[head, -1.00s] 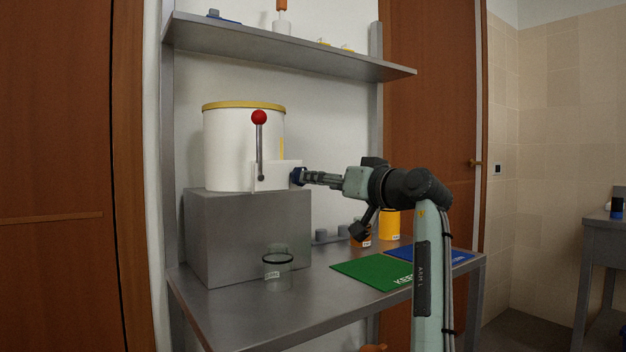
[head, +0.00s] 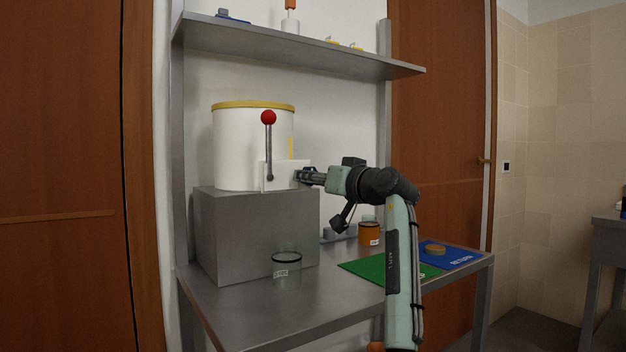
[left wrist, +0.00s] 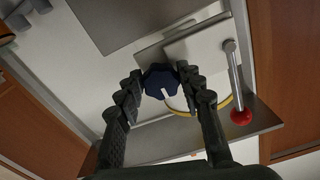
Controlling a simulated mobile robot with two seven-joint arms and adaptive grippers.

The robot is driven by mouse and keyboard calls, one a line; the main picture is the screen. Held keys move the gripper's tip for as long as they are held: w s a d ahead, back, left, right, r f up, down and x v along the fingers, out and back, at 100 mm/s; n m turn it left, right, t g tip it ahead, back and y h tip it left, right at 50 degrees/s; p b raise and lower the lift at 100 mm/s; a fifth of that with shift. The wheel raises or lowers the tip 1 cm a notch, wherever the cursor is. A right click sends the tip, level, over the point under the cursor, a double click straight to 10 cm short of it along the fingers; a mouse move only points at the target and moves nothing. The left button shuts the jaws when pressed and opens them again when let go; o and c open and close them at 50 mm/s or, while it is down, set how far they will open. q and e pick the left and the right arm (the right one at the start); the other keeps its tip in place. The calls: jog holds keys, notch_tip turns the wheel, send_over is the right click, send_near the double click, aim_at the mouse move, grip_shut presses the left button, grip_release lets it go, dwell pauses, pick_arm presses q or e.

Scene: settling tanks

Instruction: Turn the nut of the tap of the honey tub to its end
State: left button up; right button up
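The honey tub (head: 240,150) is a white drum with a yellow rim, standing on a grey block. A white tap body (head: 279,177) is at its lower front, with an upright lever topped by a red ball (head: 268,117). The dark blue nut (left wrist: 160,81) is on the tap's right side in the head view. My left gripper (left wrist: 161,76) has one finger on each side of the nut, seemingly touching it. In the head view my left gripper (head: 310,176) reaches it from the right and partly hides it. My right gripper is in neither view.
A clear jar with a dark ring (head: 286,270) stands at the table's front. An orange jar (head: 369,233) stands behind the green mat (head: 362,267). A round brown lid (head: 435,248) lies on the blue mat (head: 462,256). A metal shelf (head: 290,48) hangs above the tub.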

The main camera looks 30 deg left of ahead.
pick_arm(q)
jog(key=c, duration=0.6)
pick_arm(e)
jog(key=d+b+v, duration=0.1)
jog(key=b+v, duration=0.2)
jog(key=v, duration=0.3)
pick_arm(q)
jog(key=shift+w+d+r+n+b, duration=0.1)
jog(key=shift+n+b, duration=0.9)
jog(key=shift+n, duration=3.5)
jog(key=shift+w+r+n+b, duration=0.1)
jog(key=shift+n+b, duration=0.85)
jog(key=shift+n, duration=3.55)
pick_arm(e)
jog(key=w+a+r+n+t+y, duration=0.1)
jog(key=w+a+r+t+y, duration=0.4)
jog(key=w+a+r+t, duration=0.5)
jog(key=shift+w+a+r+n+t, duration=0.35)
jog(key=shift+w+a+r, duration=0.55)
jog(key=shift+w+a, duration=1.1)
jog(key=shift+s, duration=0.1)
